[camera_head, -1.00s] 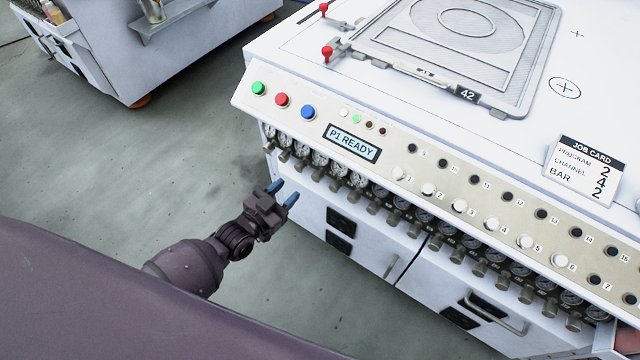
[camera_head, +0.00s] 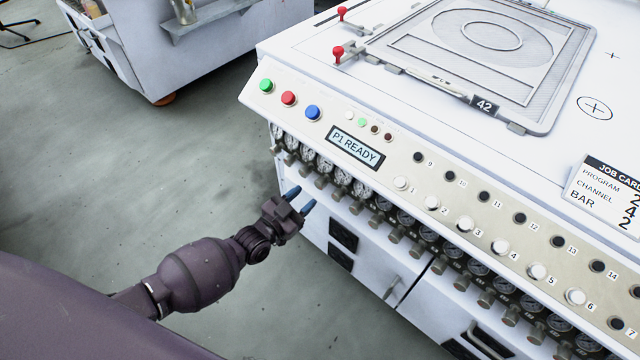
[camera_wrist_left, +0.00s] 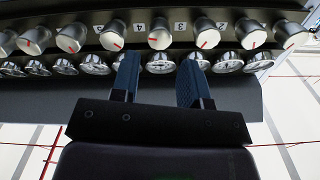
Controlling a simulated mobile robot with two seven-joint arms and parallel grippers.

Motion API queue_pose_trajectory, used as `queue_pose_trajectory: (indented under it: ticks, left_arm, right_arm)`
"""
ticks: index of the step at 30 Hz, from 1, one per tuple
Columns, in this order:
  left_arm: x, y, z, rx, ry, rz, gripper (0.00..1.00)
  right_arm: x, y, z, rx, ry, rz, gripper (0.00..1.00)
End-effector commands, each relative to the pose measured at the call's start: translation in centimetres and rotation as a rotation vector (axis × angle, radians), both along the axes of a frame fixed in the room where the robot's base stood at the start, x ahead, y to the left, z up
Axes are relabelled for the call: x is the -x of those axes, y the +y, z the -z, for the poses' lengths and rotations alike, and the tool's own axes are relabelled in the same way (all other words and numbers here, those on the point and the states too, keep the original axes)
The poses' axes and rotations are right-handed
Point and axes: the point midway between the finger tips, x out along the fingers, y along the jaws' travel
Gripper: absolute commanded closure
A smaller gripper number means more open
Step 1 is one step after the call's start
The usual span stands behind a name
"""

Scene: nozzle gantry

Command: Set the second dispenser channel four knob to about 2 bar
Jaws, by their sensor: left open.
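In the head view, my left gripper (camera_head: 301,198) is open and empty beside the front of the white machine, near the left part of the row of gauges and small knobs under its sloped panel. The left wrist view shows a row of silver knobs with red pointer marks, above a row of gauges. A label 4 (camera_wrist_left: 139,27) sits between two knobs; which one it belongs to is unclear. The knob just right of it (camera_wrist_left: 159,36) lies beyond the gap between my open fingers (camera_wrist_left: 160,62), apart from them. Gauge readings are too small to read. My right gripper is not in view.
The panel has a display (camera_head: 355,148) reading P1 READY, coloured buttons (camera_head: 289,98) and numbered white knobs. A job card (camera_head: 605,190), partly cut off, stands at right. Door handles stick out below the gauges. Another white cabinet (camera_head: 200,50) stands behind; the floor between is clear.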

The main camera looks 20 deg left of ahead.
Motion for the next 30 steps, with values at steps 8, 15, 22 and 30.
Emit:
queue_pose_trajectory:
  ticks: [8, 15, 22, 30]
  left_arm:
    - [-4.1, -1.6, 0.3, 0.002, 0.004, 0.000, 0.58]
    - [-5.8, -2.2, 0.2, 0.001, 0.003, 0.000, 0.58]
    - [-6.0, -2.2, 0.0, 0.001, 0.000, 0.000, 0.58]
    - [-6.0, -2.2, 0.0, 0.001, 0.001, 0.000, 0.86]
  right_arm:
    - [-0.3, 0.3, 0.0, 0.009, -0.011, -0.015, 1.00]
    - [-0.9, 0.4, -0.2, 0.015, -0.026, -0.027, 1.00]
    - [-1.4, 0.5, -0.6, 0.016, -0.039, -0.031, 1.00]
    - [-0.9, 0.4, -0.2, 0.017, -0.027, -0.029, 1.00]
